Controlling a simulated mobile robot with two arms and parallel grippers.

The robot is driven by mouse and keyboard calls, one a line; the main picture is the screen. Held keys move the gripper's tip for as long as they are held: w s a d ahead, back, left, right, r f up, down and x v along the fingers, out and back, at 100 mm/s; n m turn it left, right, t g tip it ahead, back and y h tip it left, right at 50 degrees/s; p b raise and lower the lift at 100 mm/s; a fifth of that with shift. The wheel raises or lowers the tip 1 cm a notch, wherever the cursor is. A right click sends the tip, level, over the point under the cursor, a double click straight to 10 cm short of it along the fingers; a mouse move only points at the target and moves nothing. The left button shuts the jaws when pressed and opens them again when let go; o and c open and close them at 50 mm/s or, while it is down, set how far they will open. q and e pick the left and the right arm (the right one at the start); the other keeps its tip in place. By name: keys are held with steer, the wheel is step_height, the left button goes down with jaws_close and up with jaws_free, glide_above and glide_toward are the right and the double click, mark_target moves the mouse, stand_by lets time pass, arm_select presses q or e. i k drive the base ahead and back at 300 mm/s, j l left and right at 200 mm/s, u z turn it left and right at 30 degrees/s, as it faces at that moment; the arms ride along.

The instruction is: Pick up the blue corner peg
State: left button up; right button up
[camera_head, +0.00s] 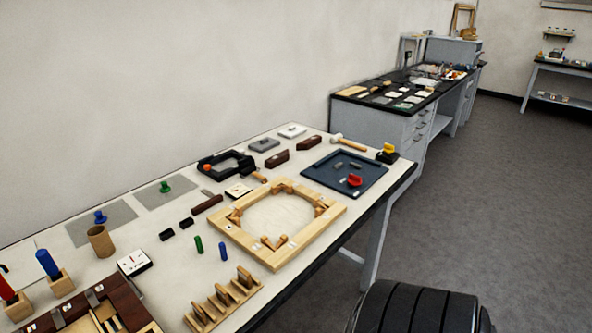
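A small upright blue peg (223,252) stands on the white table in the front middle, just left of the wooden frame. A similar green peg (198,245) stands to its left. Other blue things are a blue knob (99,217) on a grey mat at the left and a thick blue rod (47,264) standing in a wooden block at the far left. The square wooden frame (334,215) has wooden pieces at its corners and a pale round middle. Neither of my grippers is in view.
A slotted wooden rack (205,319) stands in front of the blue peg. Two small black blocks (167,235) and a white card box (134,262) lie to the left. A dark blue tray (318,178) lies behind the frame. Open floor (480,190) lies right of the table.

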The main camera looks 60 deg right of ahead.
mark_target(222, 246)
steer(key=i+l+z, duration=0.15)
steer(key=l+z, duration=0.15)
steer(key=i+l+z, duration=0.25)
steer(key=l, duration=0.2)
steer(key=i+l+z, duration=0.1)
steer(key=l+z, duration=0.2)
